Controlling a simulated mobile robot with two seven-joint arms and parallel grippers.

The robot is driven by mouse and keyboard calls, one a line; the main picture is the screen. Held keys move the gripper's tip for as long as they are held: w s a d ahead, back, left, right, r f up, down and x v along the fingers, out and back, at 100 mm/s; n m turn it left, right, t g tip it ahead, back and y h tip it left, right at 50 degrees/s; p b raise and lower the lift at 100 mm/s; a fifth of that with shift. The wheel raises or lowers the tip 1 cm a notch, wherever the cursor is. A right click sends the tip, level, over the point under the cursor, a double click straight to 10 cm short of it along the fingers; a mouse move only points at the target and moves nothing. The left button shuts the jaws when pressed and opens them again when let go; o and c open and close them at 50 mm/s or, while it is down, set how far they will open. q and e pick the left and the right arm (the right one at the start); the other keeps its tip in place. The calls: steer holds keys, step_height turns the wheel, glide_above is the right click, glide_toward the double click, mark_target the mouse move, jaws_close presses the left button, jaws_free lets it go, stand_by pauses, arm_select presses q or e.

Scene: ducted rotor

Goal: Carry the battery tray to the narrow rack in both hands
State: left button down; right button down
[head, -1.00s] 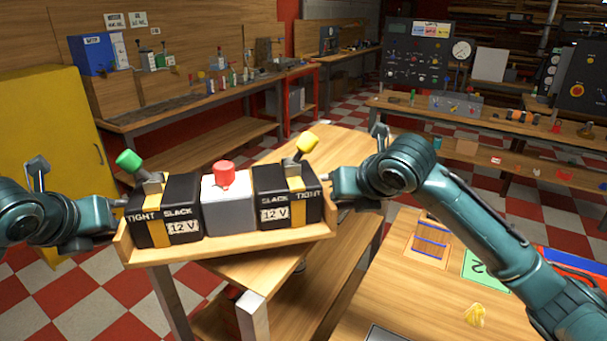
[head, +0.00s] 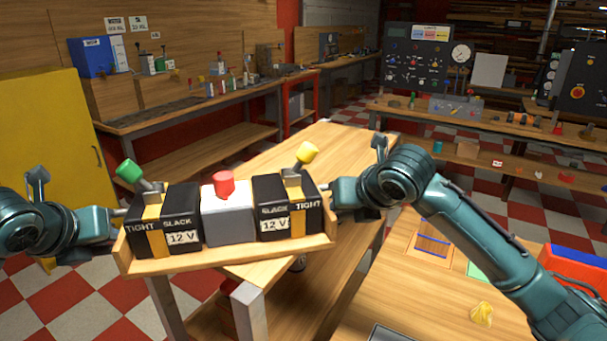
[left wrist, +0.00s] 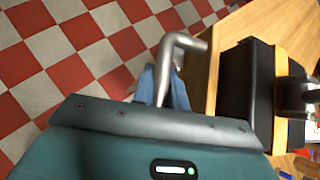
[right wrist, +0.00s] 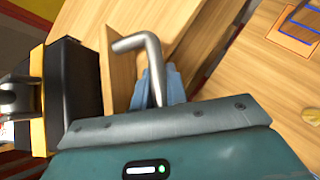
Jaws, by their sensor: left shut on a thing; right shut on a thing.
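The wooden battery tray (head: 235,259) holds two black 12 V batteries (head: 165,220) (head: 287,206) with yellow straps and a grey box (head: 228,216) with a red knob between them. The left battery has a green-tipped lever, the right one a yellow-tipped lever. My left gripper (head: 116,224) is shut at the tray's left end; in the left wrist view its blue fingers (left wrist: 166,88) close around a bent metal handle (left wrist: 170,62). My right gripper (head: 330,197) is shut at the right end; its fingers (right wrist: 155,88) close around the other handle (right wrist: 145,50). I cannot pick out the narrow rack for certain.
A wooden bench (head: 325,150) with metal legs and a lower shelf stands just behind and below the tray. Another table (head: 385,285) at right holds small parts. A yellow cabinet (head: 45,150) stands at left. Checkered floor (head: 60,310) shows at lower left.

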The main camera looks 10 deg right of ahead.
arm_select(q)
steer(key=c, duration=1.4)
jaws_free()
arm_select(e)
steer(key=c, duration=1.4)
jaws_free()
arm_select(q)
steer(key=shift+s, duration=0.1)
steer(key=v, duration=1.2)
arm_select(e)
steer(key=v, duration=1.2)
arm_select(q)
steer(key=shift+f, duration=0.15)
arm_select(e)
steer(key=shift+s+f, duration=0.15)
